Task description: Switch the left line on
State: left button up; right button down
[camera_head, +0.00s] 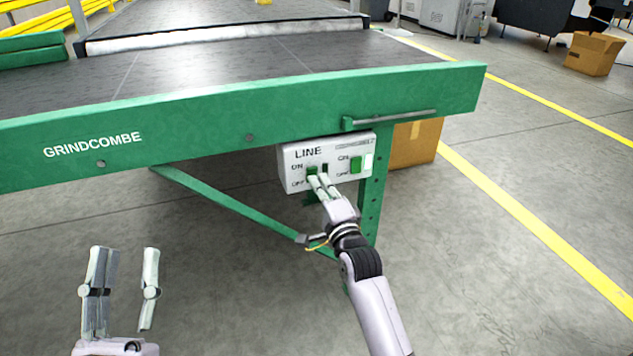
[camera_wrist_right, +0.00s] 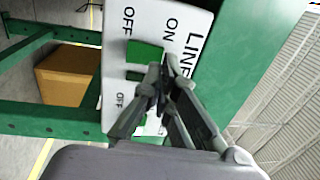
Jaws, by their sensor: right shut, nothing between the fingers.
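The white control box (camera_head: 292,175) marked LINE, with ON and OFF labels, is fixed under the green conveyor frame. It holds a green left switch (camera_head: 312,170) with a dark slot beside it, and a green right switch (camera_head: 356,165) with a pale strip beside it. In the right wrist view the left switch (camera_wrist_right: 144,52) is green and lies between ON and OFF. My right gripper (camera_head: 319,181) is shut and empty, its fingertips at the left switch's lower edge; I cannot tell whether they touch. My left gripper (camera_head: 124,262) is open and empty, low at the left.
The green conveyor frame (camera_head: 200,116) runs above the box, with a metal bar at its right end. A green leg and diagonal brace stand below. A cardboard box (camera_head: 418,142) is behind the leg. Open grey floor with yellow lines lies to the right.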

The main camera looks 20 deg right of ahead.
pick_arm(q)
jog(key=shift+s+a+r+t+h+b, duration=0.15)
jog(key=shift+s+r+t+h+b, duration=0.35)
jog(key=shift+s+r+t, duration=0.95)
pick_arm(e)
jog(key=shift+w+r, duration=0.15)
jog(key=shift+w, duration=1.15)
pick_arm(q)
jog(key=shift+r+g, duration=0.15)
jog(key=shift+g, duration=0.1)
